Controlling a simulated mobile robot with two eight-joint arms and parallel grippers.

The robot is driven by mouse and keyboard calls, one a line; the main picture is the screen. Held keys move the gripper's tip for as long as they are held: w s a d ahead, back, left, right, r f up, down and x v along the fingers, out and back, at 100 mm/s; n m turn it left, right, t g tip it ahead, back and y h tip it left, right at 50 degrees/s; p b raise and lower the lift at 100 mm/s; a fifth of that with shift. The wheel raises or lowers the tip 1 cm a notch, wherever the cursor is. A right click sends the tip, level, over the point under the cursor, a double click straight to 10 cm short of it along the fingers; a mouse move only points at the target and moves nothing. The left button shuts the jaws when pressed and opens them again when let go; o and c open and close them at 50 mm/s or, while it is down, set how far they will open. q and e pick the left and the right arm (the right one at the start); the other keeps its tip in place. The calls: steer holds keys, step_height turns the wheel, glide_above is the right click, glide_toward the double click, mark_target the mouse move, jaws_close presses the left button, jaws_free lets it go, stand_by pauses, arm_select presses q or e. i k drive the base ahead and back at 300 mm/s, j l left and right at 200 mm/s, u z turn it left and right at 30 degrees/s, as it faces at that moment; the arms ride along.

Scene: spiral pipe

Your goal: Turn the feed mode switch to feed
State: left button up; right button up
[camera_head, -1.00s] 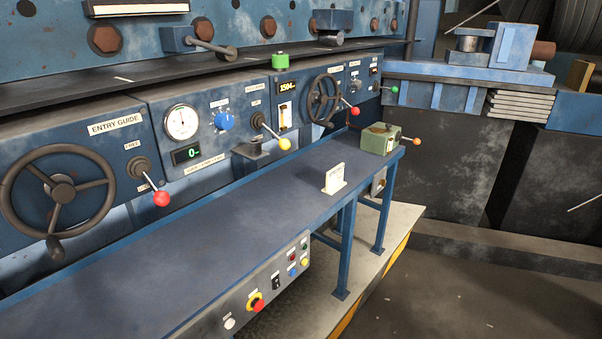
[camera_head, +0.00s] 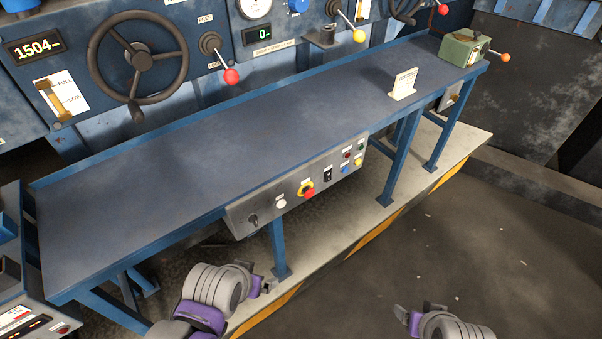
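A grey control panel (camera_head: 300,207) is fixed along the front edge of the blue bench. A small black knob (camera_head: 252,219) sits at its left end, and a black switch (camera_head: 327,175) is further right. The labels are too small to read, so I cannot tell which is the feed mode switch. My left gripper (camera_head: 265,286) is low in the view, below the panel's left part and apart from it. My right gripper (camera_head: 414,316) is at the bottom edge, right of the panel and over the floor. Neither appears to touch anything. Their finger openings are too small to judge.
The panel also carries a white button (camera_head: 281,203) and a red emergency stop (camera_head: 308,192). The bench top (camera_head: 190,170) is mostly bare, with a white sign (camera_head: 404,84) and a green box (camera_head: 464,48). Blue legs (camera_head: 279,250) stand below. The right floor is open.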

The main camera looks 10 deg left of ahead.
mark_target(253, 219)
steer(key=i+l+u, duration=0.1)
steer(key=l+u, duration=0.6)
steer(key=u, duration=0.15)
steer(key=l+u, duration=0.4)
